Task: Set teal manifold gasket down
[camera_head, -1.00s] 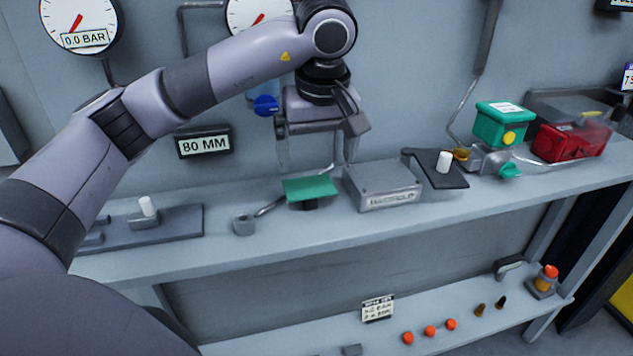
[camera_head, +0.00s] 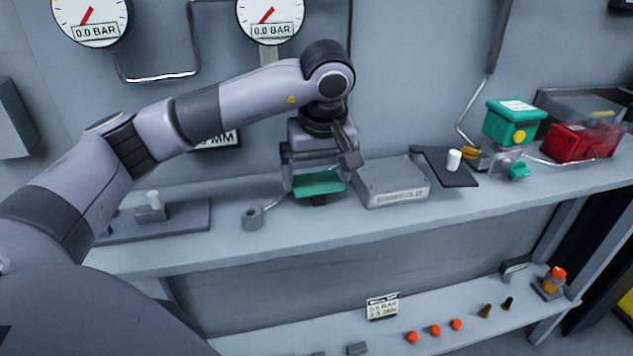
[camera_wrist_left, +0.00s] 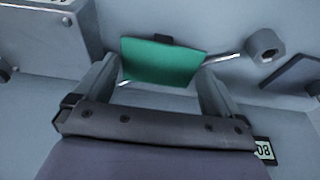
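The teal gasket (camera_head: 318,185) is a flat green plate on a small dark support on the upper shelf. It also shows in the wrist view (camera_wrist_left: 163,62), between and just beyond the fingertips. My left gripper (camera_head: 317,168) points down right over the plate. Its fingers are spread, one near each side of the plate, and I cannot tell whether they touch it. The wrist view shows the fingers (camera_wrist_left: 161,72) apart. The plate hides most of its support. My right gripper is not in view.
A grey metal box (camera_head: 393,182) stands close right of the plate. A small grey cylinder (camera_head: 252,214) with a rod lies to its left. Further right are a dark tray (camera_head: 448,168), a teal box (camera_head: 514,122) and a red box (camera_head: 575,142). The wall is close behind.

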